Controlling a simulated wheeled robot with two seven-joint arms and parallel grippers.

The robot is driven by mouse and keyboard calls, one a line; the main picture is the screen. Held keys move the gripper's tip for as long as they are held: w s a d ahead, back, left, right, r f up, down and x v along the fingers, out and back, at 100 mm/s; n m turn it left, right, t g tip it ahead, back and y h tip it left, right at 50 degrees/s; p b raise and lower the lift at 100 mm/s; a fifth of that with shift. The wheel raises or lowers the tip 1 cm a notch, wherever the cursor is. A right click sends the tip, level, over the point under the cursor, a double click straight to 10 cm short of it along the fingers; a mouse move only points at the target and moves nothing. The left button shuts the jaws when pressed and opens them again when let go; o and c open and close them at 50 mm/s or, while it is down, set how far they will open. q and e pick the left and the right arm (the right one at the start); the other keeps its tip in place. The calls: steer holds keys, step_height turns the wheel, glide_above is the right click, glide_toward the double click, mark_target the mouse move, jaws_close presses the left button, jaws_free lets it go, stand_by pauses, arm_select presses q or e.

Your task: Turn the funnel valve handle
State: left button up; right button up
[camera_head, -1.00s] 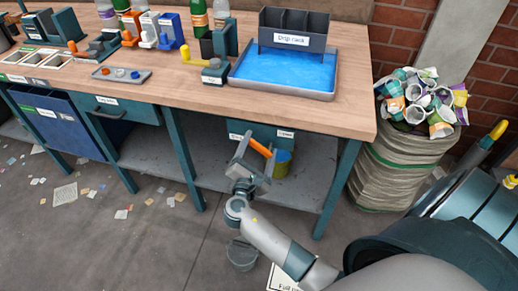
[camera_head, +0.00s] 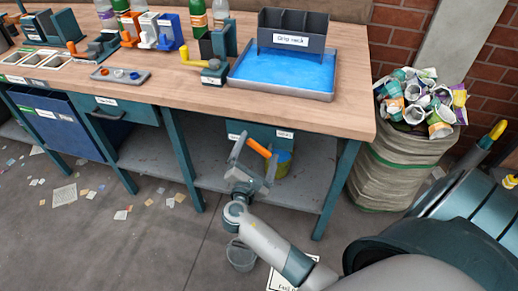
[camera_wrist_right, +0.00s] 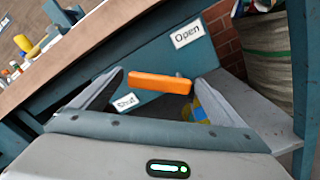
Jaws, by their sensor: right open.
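The orange valve handle (camera_head: 259,147) shows under the front edge of the bench. In the right wrist view the handle (camera_wrist_right: 160,83) lies crosswise, between the "Shut" label (camera_wrist_right: 126,102) and the "Open" label (camera_wrist_right: 187,33) on a teal panel (camera_wrist_right: 145,55). My right gripper (camera_head: 255,150) is open, with its two fingers spread on either side of the handle. In the wrist view the fingers (camera_wrist_right: 160,85) flank its ends; I cannot tell whether they touch it. The funnel itself cannot be made out. My left gripper is out of view.
The bench top (camera_head: 200,105) overhangs the handle, with a blue drip rack tray (camera_head: 283,72) above. A yellow and blue can (camera_head: 283,162) stands behind my gripper. A grey bucket (camera_head: 241,255) is on the floor below. A sack of cups (camera_head: 385,165) stands right.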

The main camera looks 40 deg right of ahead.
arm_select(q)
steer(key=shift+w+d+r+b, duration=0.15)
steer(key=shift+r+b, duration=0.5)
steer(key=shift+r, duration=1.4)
arm_select(e)
steer(key=v, duration=1.6)
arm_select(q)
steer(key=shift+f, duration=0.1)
arm_select(e)
steer(key=shift+a, duration=0.1)
